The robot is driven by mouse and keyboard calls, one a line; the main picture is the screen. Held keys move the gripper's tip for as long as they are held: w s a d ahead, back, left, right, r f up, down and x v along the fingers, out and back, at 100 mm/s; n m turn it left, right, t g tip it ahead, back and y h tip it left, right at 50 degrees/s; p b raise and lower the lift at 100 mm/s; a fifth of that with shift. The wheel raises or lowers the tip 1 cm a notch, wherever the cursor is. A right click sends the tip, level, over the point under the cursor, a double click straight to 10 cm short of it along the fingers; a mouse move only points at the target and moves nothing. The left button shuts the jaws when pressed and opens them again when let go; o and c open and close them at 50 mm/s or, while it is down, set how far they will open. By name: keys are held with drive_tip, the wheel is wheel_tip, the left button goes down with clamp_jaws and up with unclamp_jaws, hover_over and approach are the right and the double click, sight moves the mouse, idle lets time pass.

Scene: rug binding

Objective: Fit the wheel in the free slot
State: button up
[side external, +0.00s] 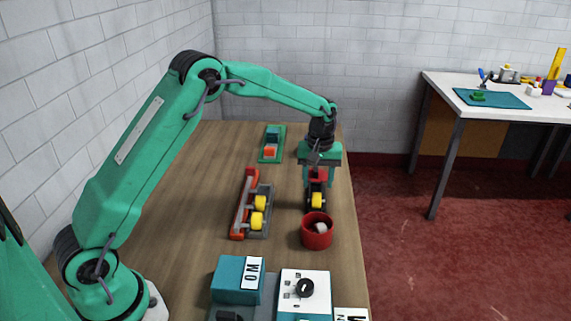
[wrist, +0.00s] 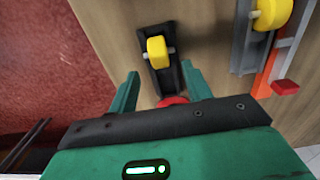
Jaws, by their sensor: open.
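A yellow wheel (side external: 317,200) on a pale axle sits in a dark holder near the table's right edge; the wheel (wrist: 157,48) and holder (wrist: 164,82) also show in the wrist view. My gripper (side external: 317,187) is open just above the holder, pointing down. In the wrist view its two fingers (wrist: 160,70) stand apart to either side of the holder, with no grip visible on the wheel. A grey rack (side external: 250,232) to the left holds two yellow wheels (side external: 260,202). One of its wheels (wrist: 272,13) shows at the wrist view's top right. I cannot clearly make out the free slot.
A red bar (side external: 238,222) runs along the rack's left side. A red cup (side external: 316,241) with a pale piece inside stands close in front of the holder. A green tray (side external: 264,157) with blocks lies behind. Blue and white boxes (side external: 236,285) fill the table's front.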

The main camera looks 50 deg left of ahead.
sight(316, 201)
drive_tip(key=shift+f, duration=1.95)
drive_tip(key=shift+c, duration=0.4)
drive_tip(key=c, duration=1)
